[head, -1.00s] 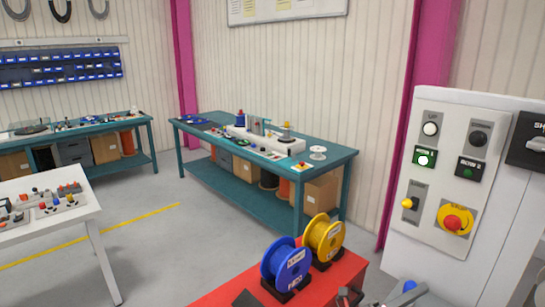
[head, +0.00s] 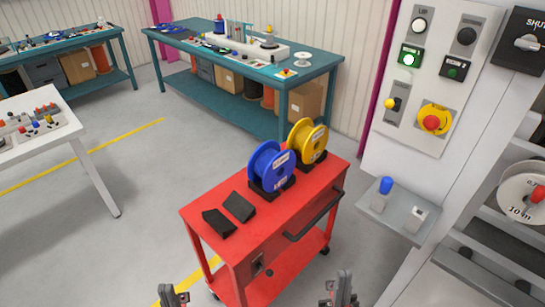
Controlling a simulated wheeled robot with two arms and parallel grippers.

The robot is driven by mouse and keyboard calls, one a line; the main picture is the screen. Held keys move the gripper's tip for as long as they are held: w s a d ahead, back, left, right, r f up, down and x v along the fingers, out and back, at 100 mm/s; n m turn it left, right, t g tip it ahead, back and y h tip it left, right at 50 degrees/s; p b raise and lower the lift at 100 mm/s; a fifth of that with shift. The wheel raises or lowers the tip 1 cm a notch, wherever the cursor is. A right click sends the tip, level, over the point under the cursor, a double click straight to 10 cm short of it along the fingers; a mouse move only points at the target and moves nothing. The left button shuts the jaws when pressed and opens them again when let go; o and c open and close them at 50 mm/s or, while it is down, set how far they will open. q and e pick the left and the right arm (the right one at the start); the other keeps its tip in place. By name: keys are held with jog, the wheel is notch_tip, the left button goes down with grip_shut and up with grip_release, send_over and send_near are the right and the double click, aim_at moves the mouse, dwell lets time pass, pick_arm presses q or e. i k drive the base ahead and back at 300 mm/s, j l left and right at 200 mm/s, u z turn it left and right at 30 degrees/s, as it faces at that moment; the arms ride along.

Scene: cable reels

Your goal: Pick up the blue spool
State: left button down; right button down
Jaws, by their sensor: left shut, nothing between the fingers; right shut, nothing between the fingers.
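The blue spool (head: 271,163) stands upright in a black holder on top of the red cart (head: 235,242), near the cart's far end. A yellow spool (head: 308,140) stands in its own holder just behind and right of it. My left gripper (head: 173,297) is at the bottom edge, left of the cart's near end. My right gripper (head: 341,290) is at the bottom edge, right of the cart. Both are shut and empty, well apart from the blue spool. Only their tips show.
Two empty black holders (head: 228,212) lie on the cart's near half. A control panel (head: 430,80) with a small shelf (head: 400,212) stands close on the right. A white table (head: 40,140) is at the left. A teal workbench (head: 180,45) stands behind. Open floor lies left of the cart.

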aim_at(271, 165)
jog(key=i+j+z, duration=0.5)
jog(key=z, duration=0.15)
jog(key=i+j+z, duration=0.15)
jog(key=j+z, duration=0.15)
jog(key=j, duration=0.15)
jog(key=i+j+z, duration=0.15)
jog(key=j+z, duration=0.2)
